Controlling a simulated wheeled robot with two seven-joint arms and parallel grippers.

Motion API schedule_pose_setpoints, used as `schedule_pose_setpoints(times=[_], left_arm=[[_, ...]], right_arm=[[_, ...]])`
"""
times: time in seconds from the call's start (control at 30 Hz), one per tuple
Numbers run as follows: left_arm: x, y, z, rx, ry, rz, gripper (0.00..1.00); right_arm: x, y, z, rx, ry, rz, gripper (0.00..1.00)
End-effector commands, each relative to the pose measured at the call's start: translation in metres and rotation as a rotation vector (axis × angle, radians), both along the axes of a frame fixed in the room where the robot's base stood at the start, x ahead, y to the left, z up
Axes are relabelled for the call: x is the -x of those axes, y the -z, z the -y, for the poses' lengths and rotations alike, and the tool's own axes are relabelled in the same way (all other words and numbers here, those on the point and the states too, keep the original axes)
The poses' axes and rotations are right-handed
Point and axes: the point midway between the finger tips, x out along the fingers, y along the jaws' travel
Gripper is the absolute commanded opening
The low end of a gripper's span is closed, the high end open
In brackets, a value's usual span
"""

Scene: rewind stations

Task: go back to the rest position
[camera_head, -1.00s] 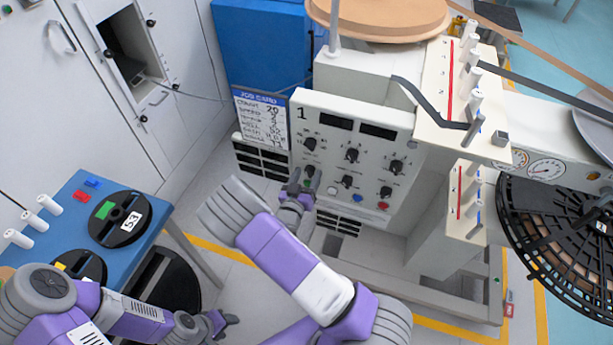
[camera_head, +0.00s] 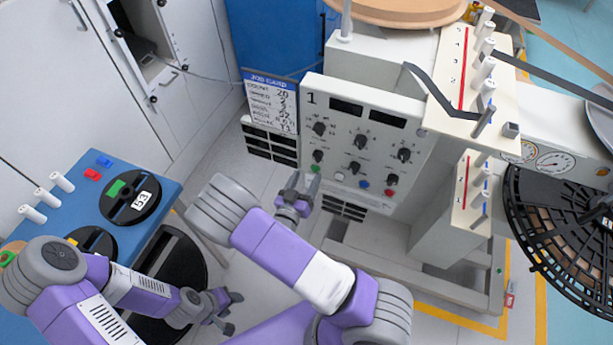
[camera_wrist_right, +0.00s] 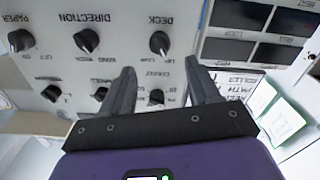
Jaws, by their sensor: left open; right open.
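My right gripper (camera_head: 302,190) is open and empty in front of the lower left of the control panel (camera_head: 372,112) of station 1. In the right wrist view my right gripper (camera_wrist_right: 156,88) shows its two dark fingers apart, with the panel's black knobs (camera_wrist_right: 160,42) beyond them. A gap to the panel shows in the head view. My left gripper (camera_head: 232,310) is open and empty at the lower left, to the right of the blue table and low over the floor.
The blue table (camera_head: 172,200) at the left holds black reels (camera_head: 130,200) and white pegs (camera_head: 62,182). A job card (camera_head: 271,102) hangs left of the panel. A round black slotted reel (camera_head: 560,240) is at the right. Grey floor lies between table and machine.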

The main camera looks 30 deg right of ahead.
Motion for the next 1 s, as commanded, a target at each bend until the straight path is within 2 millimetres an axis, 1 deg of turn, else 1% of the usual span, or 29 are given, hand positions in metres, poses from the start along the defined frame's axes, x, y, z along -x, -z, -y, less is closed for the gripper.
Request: schedule_pose_setpoints(times=[0.33,0.37,0.43,0.47,0.53,0.57,0.6,0.63,0.67,0.7,0.77,0.8,0.87,0.9,1.0], left_arm=[[0.0,0.0,0.0,0.0,0.0,0.0,0.5],[0.0,0.0,0.0,0.0,0.0,0.0,0.5],[0.0,0.0,0.0,0.0,0.0,0.0,0.5],[0.0,0.0,0.0,0.0,0.0,0.0,0.5],[0.0,0.0,0.0,0.0,0.0,0.0,0.5],[0.0,0.0,0.0,0.0,0.0,0.0,0.5],[0.0,0.0,0.0,0.0,0.0,0.0,0.5],[0.0,0.0,0.0,0.0,0.0,0.0,0.5],[0.0,0.0,0.0,0.0,0.0,0.0,0.5],[0.0,0.0,0.0,0.0,0.0,0.0,0.5],[0.0,0.0,0.0,0.0,0.0,0.0,0.5],[0.0,0.0,0.0,0.0,0.0,0.0,0.5],[0.0,0.0,0.0,0.0,0.0,0.0,0.5],[0.0,0.0,0.0,0.0,0.0,0.0,0.5],[0.0,0.0,0.0,0.0,0.0,0.0,0.5]], right_arm=[[0.0,0.0,0.0,0.0,0.0,-0.001,0.61],[0.0,0.001,0.001,-0.003,0.0,-0.004,0.61],[0.001,0.01,0.003,-0.028,-0.002,-0.033,0.61],[0.002,0.017,0.004,-0.049,-0.006,-0.056,0.61],[0.006,0.044,0.007,-0.132,-0.017,-0.147,0.61],[0.01,0.059,0.008,-0.182,-0.024,-0.197,0.61],[0.016,0.082,0.006,-0.259,-0.038,-0.274,0.61],[0.023,0.1,0.004,-0.326,-0.051,-0.338,0.61],[0.03,0.118,-0.001,-0.396,-0.066,-0.403,0.61],[0.042,0.139,-0.009,-0.495,-0.088,-0.489,0.61],[0.061,0.166,-0.027,-0.64,-0.13,-0.611,0.61],[0.075,0.179,-0.041,-0.735,-0.163,-0.689,0.61],[0.095,0.192,-0.062,-0.868,-0.218,-0.794,0.61],[0.108,0.196,-0.077,-0.948,-0.26,-0.858,0.61],[0.136,0.195,-0.107,-1.107,-0.366,-0.991,0.61]])
